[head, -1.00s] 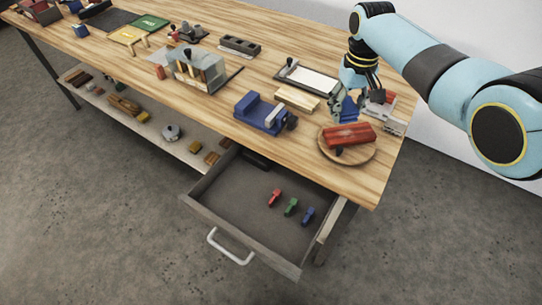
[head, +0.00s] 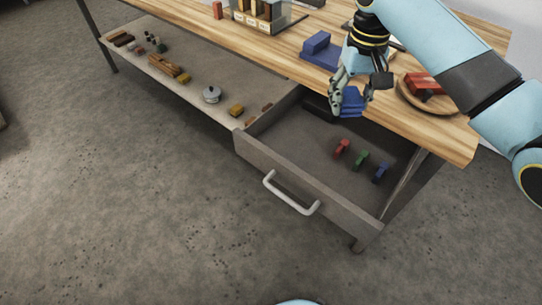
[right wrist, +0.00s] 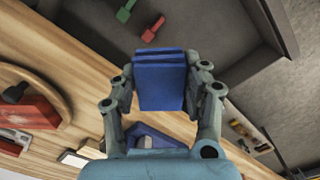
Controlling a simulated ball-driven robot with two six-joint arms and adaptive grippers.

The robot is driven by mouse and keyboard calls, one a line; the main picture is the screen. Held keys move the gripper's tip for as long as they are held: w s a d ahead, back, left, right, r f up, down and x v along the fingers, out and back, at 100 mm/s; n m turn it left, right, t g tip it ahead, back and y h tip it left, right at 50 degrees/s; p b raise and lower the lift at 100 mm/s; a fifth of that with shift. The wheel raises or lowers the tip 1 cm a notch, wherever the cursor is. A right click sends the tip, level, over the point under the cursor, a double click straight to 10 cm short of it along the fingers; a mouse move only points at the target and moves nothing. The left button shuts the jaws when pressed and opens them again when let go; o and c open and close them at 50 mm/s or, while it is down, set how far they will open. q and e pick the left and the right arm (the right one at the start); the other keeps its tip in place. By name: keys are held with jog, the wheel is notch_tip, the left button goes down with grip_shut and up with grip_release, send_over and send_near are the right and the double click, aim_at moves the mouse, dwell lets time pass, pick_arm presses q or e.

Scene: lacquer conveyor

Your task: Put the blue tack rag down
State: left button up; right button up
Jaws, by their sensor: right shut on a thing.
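My right gripper (head: 350,98) is shut on the blue tack rag (head: 351,102), a folded blue block. In the right wrist view the rag (right wrist: 160,82) sits between the two fingers of the gripper (right wrist: 163,88). In the head view the gripper holds it over the back part of the open drawer (head: 308,142), by the table's front edge. The rag looks to be above the drawer floor, not touching it. My left gripper is not in view.
Red (head: 341,149), green (head: 360,161) and blue (head: 380,172) small items lie in the drawer. A dark object (head: 318,107) lies at its back. A round wooden board (head: 402,95) with a red block (head: 424,84) stands right on the tabletop. The drawer's left floor is clear.

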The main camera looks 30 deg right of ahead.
notch_tip(320, 180, down, 4)
jog(key=s+b, duration=0.1)
jog(key=b, duration=0.2)
send_over(299, 140)
notch_tip(299, 140, down, 6)
jog(key=shift+f, duration=0.25)
notch_tip(299, 140, down, 3)
jog(key=shift+f+b, duration=0.2)
jog(key=shift+b, duration=0.4)
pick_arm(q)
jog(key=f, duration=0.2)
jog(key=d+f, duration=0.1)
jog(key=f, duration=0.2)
pick_arm(e)
jog(key=shift+f, duration=0.25)
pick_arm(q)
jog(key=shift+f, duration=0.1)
pick_arm(e)
jog(key=shift+f, duration=0.1)
jog(key=o, duration=1)
